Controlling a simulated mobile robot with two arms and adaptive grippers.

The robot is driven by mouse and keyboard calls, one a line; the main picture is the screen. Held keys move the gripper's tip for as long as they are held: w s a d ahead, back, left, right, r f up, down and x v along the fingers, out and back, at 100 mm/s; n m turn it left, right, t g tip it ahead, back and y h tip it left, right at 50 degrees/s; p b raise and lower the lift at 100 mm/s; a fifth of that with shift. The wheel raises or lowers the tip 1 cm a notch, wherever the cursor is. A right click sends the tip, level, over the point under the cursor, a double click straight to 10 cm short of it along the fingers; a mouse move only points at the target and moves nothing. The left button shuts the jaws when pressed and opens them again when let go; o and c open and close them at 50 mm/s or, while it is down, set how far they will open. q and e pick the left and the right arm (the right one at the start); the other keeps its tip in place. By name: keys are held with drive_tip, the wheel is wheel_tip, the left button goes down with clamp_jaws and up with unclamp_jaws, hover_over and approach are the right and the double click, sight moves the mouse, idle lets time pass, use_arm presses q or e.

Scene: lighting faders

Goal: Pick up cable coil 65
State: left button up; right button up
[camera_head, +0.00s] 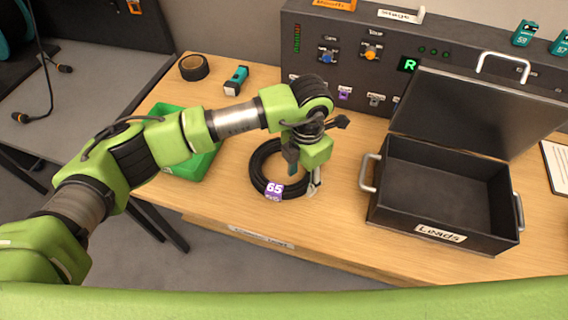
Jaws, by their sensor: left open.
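Cable coil 65 (260,177) is a black ring of cable with a purple and white "65" tag, lying flat on the wooden table. My left gripper (303,178) points down at the right side of the coil, with its fingers apart. The fingers overlap the coil's right edge in the picture; I cannot tell whether they touch it. The arm and gripper hide part of the coil's upper right. My right gripper is not in view.
An open black case (445,219) labelled "Leads" stands right of the coil, its lid raised. A green tray (190,163) is left, partly behind my arm. A tape roll (194,68) and a teal-black item (236,80) lie behind. A control panel (440,62) lines the back.

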sight(302, 183)
use_arm(q)
wheel_tip(302, 183, down, 3)
drive_tip(key=shift+d+f+p, duration=0.1)
drive_tip(key=shift+f+p, duration=0.1)
drive_tip(key=shift+p, duration=0.25)
drive_tip(key=shift+f, duration=0.15)
clamp_jaws()
drive_tip(key=shift+w, duration=0.1)
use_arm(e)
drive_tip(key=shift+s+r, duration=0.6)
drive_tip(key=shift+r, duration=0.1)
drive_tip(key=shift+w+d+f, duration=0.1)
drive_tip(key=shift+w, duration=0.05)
